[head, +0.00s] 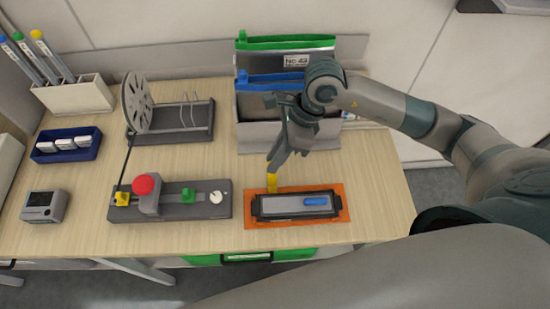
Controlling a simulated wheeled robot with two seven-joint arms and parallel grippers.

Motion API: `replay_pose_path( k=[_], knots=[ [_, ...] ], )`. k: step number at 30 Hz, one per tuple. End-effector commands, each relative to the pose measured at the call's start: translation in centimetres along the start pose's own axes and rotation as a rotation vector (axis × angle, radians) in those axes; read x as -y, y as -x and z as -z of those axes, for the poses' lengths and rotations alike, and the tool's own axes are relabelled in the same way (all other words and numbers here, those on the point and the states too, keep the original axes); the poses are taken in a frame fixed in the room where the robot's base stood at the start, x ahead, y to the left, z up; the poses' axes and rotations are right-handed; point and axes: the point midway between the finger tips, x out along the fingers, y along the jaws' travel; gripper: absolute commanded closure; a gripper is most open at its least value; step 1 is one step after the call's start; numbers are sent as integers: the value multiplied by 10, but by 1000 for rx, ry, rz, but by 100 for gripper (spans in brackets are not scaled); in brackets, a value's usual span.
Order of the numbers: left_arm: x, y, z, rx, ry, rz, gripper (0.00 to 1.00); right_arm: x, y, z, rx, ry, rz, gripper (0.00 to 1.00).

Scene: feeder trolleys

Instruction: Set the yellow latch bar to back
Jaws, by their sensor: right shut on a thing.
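The yellow latch bar (272,183) stands upright at the left part of a dark grey unit (270,212). My right gripper (274,168) reaches down from above, pointing down and to the left, with its fingertips at the top of the yellow bar. It is shut on the bar, and the fingers hide the bar's upper end. The unit has a light grey top with a blue slider (316,201) at its right, and it lies on an orange mat (342,216). My left gripper is not in view.
Left of the mat is a grey fixture (210,211) with a red knob (145,184) and yellow and green blocks. Behind my right gripper stands a bin (255,134) with green and blue edges. A reel stand (175,127) is further left. Bare tabletop shows at front left.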

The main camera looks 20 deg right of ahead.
Motion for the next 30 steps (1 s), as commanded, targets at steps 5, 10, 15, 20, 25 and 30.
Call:
replay_pose_path(
  k=[5, 10, 15, 20, 25, 30],
  knots=[
    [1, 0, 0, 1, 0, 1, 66, -4, -1, 1, -3, -1, -12, 100],
    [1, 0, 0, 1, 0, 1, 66, -5, -1, 1, -3, -1, -12, 67],
    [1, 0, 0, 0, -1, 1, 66, -4, -1, 0, -2, -1, -10, 67],
    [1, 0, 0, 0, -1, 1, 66, -3, 0, 0, -2, 0, -8, 67],
    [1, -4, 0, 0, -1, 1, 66, -2, 8, 0, -1, 0, -5, 67],
    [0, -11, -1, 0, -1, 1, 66, -1, 26, 1, 0, 2, -3, 67]
  ],
)
